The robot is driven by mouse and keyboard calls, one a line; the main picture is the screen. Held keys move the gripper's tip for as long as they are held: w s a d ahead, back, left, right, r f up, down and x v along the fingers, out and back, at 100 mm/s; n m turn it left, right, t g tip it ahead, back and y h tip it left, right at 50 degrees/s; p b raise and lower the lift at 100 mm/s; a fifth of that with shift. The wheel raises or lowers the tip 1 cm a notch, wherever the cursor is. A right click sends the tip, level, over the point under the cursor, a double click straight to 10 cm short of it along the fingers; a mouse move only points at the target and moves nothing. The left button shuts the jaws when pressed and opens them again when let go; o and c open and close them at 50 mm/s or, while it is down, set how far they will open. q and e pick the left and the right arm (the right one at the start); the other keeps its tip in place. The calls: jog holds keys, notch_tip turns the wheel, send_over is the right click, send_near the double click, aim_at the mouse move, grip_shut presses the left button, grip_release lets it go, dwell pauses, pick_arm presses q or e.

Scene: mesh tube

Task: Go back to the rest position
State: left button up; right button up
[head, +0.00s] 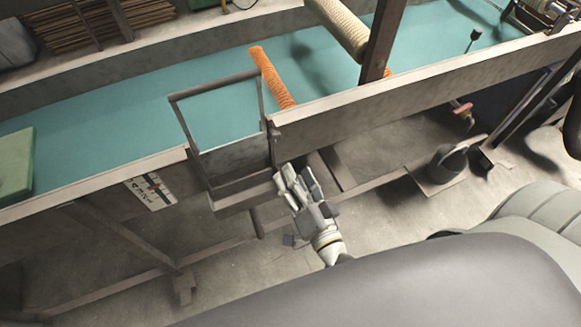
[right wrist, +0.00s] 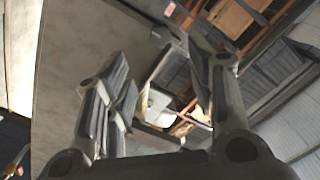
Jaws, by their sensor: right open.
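My right gripper (head: 290,178) is in the middle of the head view, in front of the long workbench's near edge and just below a grey metal frame. Its jaws are open and nothing shows between them. In the right wrist view the two fingers stand apart, with the gap (right wrist: 158,72) between them empty. An orange mesh tube (head: 271,77) lies on the teal bench surface, beyond the gripper and apart from it. My left gripper is not in view.
The bench's teal top (head: 120,110) runs across the head view. A grey metal frame (head: 222,122) stands at its near edge. A thick beige roll (head: 338,27) lies behind a dark post (head: 381,42). A green block (head: 15,163) is at the left. A dark container (head: 448,163) stands low at right.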

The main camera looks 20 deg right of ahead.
jog(key=shift+s, duration=0.1)
dwell(0.5)
jog(key=s+f+n+g+y, duration=0.1)
jog(key=s+f+n+g, duration=0.25)
jog(key=f, duration=1.05)
jog(key=s+f+n+g+y, duration=0.1)
jog(key=s+f+n+g, duration=0.25)
jog(key=f, duration=1.05)
jog(key=s+d+f+n+g+h, duration=0.1)
jog(key=s+d+f+g, duration=0.3)
jog(key=s+f, duration=0.5)
jog(key=s+d+f+n+g+h, duration=0.1)
jog(key=s+d+f+n+g, duration=0.2)
jog(key=s+f, duration=0.7)
jog(key=s+d+g, duration=0.1)
jog(key=s+g, duration=0.1)
jog(key=s, duration=0.2)
jog(key=shift+s+g+h, duration=0.3)
jog(key=shift+s+g, duration=0.05)
jog(key=shift+g, duration=0.05)
jog(key=shift+s+d, duration=0.15)
jog(key=shift+c, duration=0.4)
